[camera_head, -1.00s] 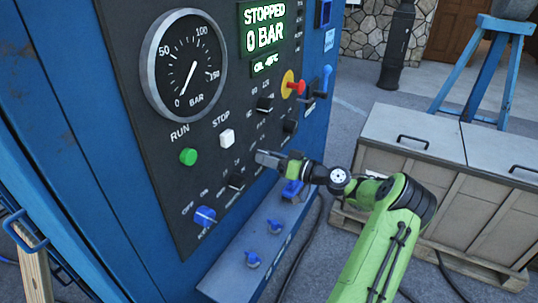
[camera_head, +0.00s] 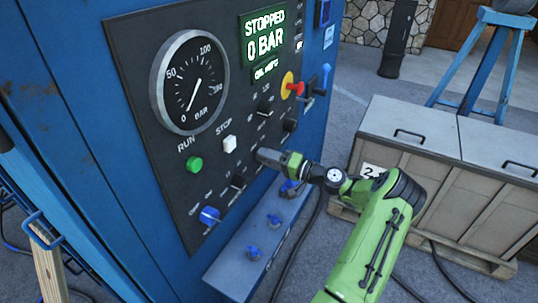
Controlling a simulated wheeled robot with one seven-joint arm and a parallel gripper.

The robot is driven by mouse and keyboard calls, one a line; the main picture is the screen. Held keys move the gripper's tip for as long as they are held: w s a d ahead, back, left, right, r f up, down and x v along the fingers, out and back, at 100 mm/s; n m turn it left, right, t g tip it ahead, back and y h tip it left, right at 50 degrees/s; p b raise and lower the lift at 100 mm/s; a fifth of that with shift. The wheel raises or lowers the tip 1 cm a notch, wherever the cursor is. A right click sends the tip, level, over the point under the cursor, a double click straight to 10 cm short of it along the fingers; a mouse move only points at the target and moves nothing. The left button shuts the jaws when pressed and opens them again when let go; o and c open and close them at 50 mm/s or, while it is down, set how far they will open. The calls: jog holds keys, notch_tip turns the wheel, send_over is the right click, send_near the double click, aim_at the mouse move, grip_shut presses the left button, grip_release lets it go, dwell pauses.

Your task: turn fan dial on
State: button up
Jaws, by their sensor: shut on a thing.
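The control panel (camera_head: 136,62) is a dark plate on the front of a blue cabinet. My gripper (camera_head: 266,157) is at the panel, right of the white STOP button, with its jaws shut on what seems to be a dial. The jaws hide that dial, so its pointer and label do not show. Other black dials show above the gripper (camera_head: 265,106), to its upper right (camera_head: 290,125) and to its lower left (camera_head: 239,181). The small labels are too blurred to tell which dial is the fan's.
The panel also carries a gauge (camera_head: 190,85), a screen reading STOPPED (camera_head: 264,35), a green RUN button (camera_head: 194,165), a white STOP button (camera_head: 230,144), a red stop knob (camera_head: 295,88) and a blue switch (camera_head: 209,215). A blue ledge (camera_head: 228,268) juts out below. Crates (camera_head: 415,140) stand right.

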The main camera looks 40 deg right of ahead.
jog(key=shift+f+m, duration=0.15)
jog(key=shift+m, duration=0.15)
jog(key=o, duration=1.1)
jog(key=shift+c, duration=0.2)
jog(key=v, duration=1.6)
jog(key=shift+p, duration=0.3)
jog(key=shift+a, duration=0.1)
